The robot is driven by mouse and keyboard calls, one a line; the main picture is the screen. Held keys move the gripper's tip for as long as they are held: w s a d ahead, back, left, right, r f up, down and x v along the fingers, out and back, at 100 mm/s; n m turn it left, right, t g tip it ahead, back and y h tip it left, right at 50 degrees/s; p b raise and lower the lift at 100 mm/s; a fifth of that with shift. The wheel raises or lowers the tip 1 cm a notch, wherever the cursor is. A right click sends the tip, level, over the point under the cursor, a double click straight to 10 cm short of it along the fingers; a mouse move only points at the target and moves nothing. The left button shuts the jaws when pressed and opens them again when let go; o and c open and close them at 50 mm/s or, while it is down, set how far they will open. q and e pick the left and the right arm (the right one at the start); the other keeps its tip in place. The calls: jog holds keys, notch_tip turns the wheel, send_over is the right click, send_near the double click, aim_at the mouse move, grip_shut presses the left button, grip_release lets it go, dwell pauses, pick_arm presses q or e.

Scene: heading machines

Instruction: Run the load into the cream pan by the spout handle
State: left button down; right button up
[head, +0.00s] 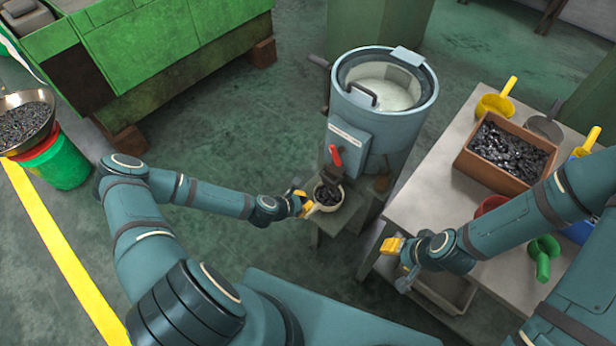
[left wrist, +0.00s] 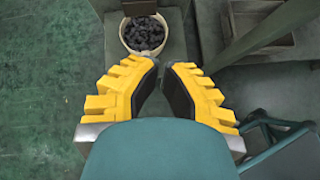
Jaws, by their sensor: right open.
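The cream pan (head: 341,202) sits on a low grey step under the machine's outlet and holds dark small parts (head: 327,194). The pan also shows at the top of the left wrist view (left wrist: 125,40). A red handle (head: 335,156) is on the front of the blue-grey machine (head: 371,133), above the pan. My left gripper (head: 302,204) is just left of the pan. In the left wrist view its yellow fingers (left wrist: 161,72) stand apart with a narrow gap at the tips and nothing visible between them. My right gripper (head: 396,254) is open beside the table's left edge.
The grey table (head: 425,195) at the right carries a brown box (head: 480,175) of dark parts, yellow and grey scoops, a red bowl and a green scoop (head: 543,258). A green machine (head: 150,50) stands at upper left. Red and green tubs (head: 65,165) stand at left.

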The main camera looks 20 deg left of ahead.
aim_at(325, 177)
pick_arm(q)
jog(key=w+f+n, duration=0.1)
jog(key=w+f, duration=0.2)
jog(key=w, duration=0.2)
jog(key=w+d+f+n+b, duration=0.1)
jog(key=w+f, duration=0.2)
jog(key=w, duration=0.3)
jog(key=shift+w+n+t+y, duration=0.25)
jog(key=shift+n+t+y, duration=0.05)
jog(key=shift+y, duration=0.1)
jog(key=w+b, duration=0.1)
jog(key=w+d, duration=0.1)
jog(key=w+b, duration=0.1)
jog(key=w, duration=0.1)
jog(key=shift+d+b, duration=0.3)
jog(key=shift+r, duration=0.1)
